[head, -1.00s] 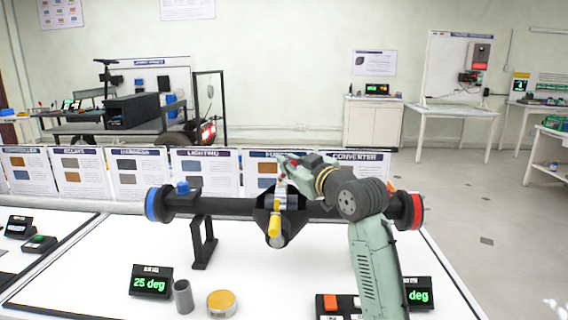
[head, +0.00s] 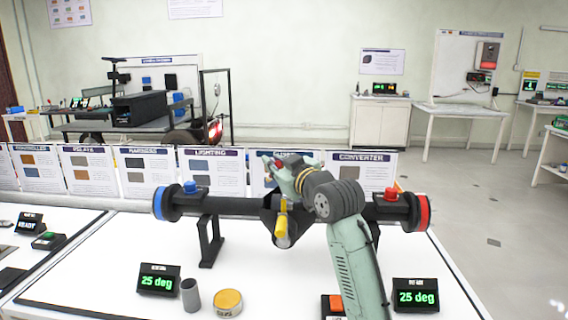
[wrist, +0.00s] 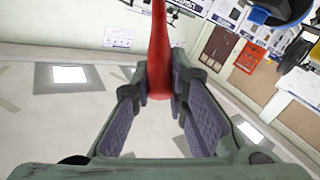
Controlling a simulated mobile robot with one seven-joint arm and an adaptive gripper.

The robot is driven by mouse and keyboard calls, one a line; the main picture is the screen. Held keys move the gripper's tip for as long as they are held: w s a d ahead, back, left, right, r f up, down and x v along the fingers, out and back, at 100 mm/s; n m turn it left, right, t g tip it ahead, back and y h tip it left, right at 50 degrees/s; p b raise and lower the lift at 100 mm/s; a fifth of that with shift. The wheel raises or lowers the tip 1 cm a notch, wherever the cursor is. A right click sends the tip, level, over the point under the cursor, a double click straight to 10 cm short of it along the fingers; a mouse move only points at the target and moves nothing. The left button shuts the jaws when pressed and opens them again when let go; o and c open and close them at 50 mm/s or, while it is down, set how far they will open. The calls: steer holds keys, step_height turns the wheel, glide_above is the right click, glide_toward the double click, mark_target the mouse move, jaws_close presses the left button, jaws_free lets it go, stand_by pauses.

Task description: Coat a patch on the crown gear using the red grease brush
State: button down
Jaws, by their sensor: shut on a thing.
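My gripper (wrist: 158,78) is shut on the red grease brush (wrist: 160,52), whose red handle stands between the fingers in the wrist view. The brush's bristle end is not visible there. In the head view my gripper (head: 276,166) is above and behind the middle of a dark axle (head: 238,205), and a bit of red shows at it. The axle's central housing (head: 270,222) is open at the front, with a yellow piece (head: 281,226) in it. I cannot make out the crown gear clearly; my arm hides part of the housing's right side.
A blue hub (head: 166,203) and a red hub (head: 421,212) end the axle, which rests on a black stand (head: 210,242). A grey cup (head: 190,296), a yellow-lidded tin (head: 228,303) and two displays reading 25 deg (head: 158,281) stand in front. Upright cards line the back.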

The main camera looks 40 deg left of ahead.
steer(key=shift+s+a, duration=0.1)
steer(key=shift+r+p, duration=2.35)
steer(key=shift+r, duration=0.7)
steer(key=shift+r+p, duration=1.1)
steer(key=shift+r, duration=0.4)
